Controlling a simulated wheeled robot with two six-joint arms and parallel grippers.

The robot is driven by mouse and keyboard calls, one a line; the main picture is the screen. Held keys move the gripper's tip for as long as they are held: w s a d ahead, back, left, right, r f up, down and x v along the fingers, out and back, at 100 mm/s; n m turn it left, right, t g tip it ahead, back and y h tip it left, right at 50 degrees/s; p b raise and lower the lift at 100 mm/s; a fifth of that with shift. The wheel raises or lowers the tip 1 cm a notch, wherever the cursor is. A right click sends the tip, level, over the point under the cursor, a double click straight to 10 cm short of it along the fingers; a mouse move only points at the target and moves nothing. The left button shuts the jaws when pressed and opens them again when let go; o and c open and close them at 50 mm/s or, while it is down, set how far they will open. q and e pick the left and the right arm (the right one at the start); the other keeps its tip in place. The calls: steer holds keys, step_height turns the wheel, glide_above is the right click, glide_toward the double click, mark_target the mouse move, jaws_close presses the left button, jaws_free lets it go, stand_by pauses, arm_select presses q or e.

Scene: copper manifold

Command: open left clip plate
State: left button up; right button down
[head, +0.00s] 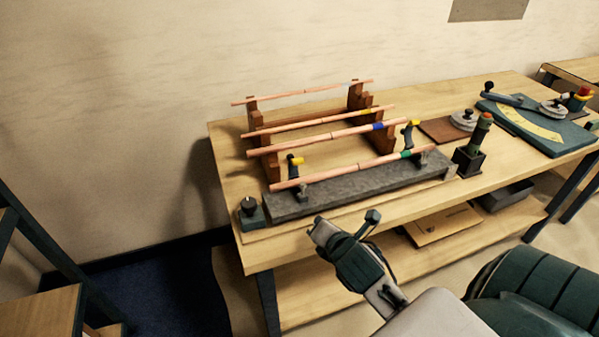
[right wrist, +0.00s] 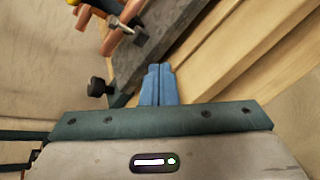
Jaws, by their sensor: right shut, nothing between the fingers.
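The left clip (head: 293,167) stands at the left end of the long grey block (head: 338,193), its black handle upright with a yellow tip. A copper tube (head: 334,174) with a green band lies along the block at this clip. In the right wrist view the clip's dark end piece (right wrist: 140,36) and the tube (right wrist: 118,32) show at the top; whether the plate is open or shut is unclear. My right gripper's blue fingers (right wrist: 158,84) are shut and empty, apart from the clip. My left gripper is not in view.
A dark block with a black knob (head: 248,207) stands by the grey block's left end; the knob also shows in the right wrist view (right wrist: 98,87). Several copper tubes rest on wooden racks (head: 377,131) behind.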

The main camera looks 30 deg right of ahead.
mark_target(295, 165)
steer(key=w+r+n+t, duration=0.3)
steer(key=w+r+n, duration=0.25)
steer(key=n, duration=0.45)
steer(key=p+x, duration=0.1)
steer(key=x, duration=0.5)
steer(key=d+p+x, duration=0.1)
steer(key=x, duration=0.2)
steer(key=shift+w+r+p, duration=0.1)
steer(key=shift+r+p, duration=0.15)
steer(key=shift+p, duration=0.1)
steer(key=shift+d, duration=0.1)
